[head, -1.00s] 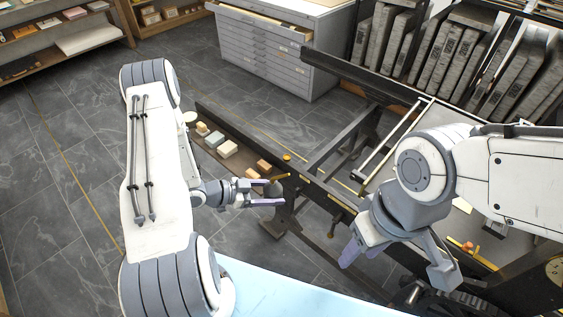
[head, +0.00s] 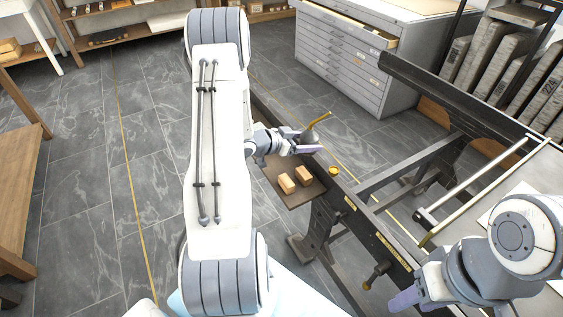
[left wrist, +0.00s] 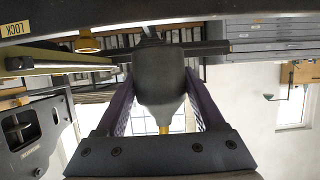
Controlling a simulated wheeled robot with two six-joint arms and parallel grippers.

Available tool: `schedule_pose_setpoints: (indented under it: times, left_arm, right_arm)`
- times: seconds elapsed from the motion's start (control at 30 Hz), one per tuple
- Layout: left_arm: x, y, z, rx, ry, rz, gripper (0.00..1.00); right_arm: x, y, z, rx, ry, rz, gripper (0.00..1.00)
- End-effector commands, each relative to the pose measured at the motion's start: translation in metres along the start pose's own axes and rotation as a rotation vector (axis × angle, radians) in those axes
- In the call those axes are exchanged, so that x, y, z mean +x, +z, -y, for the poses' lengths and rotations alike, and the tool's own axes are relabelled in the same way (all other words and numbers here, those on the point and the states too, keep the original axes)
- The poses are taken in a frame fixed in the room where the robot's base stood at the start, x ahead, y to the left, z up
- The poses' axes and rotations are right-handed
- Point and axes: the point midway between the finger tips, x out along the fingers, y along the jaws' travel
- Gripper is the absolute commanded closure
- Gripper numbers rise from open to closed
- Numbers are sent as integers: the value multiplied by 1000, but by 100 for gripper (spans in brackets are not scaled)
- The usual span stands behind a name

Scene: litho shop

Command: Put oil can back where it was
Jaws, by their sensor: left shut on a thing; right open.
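The oil can (head: 309,136) has a dark grey body and a thin brass spout that points up and right in the head view. My left gripper (head: 307,145) is shut on its body and holds it over the press's long dark rail. In the left wrist view the can (left wrist: 160,72) sits between the two purple fingers, with part of its brass spout visible toward the palm. My right gripper (head: 425,300) is open at the lower right, partly cut off by the picture edge, near the press.
A brass knob (head: 333,171) is on the press rail (head: 372,228). A grey drawer cabinet (head: 345,65) stands behind. Open floor (head: 85,190) lies left.

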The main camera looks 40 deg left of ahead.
Motion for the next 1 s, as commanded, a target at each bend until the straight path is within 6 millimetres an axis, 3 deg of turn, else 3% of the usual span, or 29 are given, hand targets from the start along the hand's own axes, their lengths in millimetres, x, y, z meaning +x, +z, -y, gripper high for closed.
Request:
schedule_pose_setpoints:
  times: [0.2, 0.43, 0.57, 0.8, 1.0]
  left_arm:
    - [-18, 42, 38, 0, -1, -1, 74]
    - [-33, 71, 66, 2, 1, -1, 74]
    - [-35, 79, 70, 1, 3, 0, 74]
    - [-23, 110, 71, 0, 2, 0, 74]
    - [-21, 113, 72, 2, 1, -1, 74]
  right_arm:
    - [1, 0, 0, 0, 0, 0, 50]
    - [2, 0, 0, 0, 0, 0, 50]
    - [2, 0, 0, 0, 0, 0, 50]
    - [6, 0, 0, 0, 0, 0, 50]
    - [6, 0, 0, 0, 0, 0, 50]
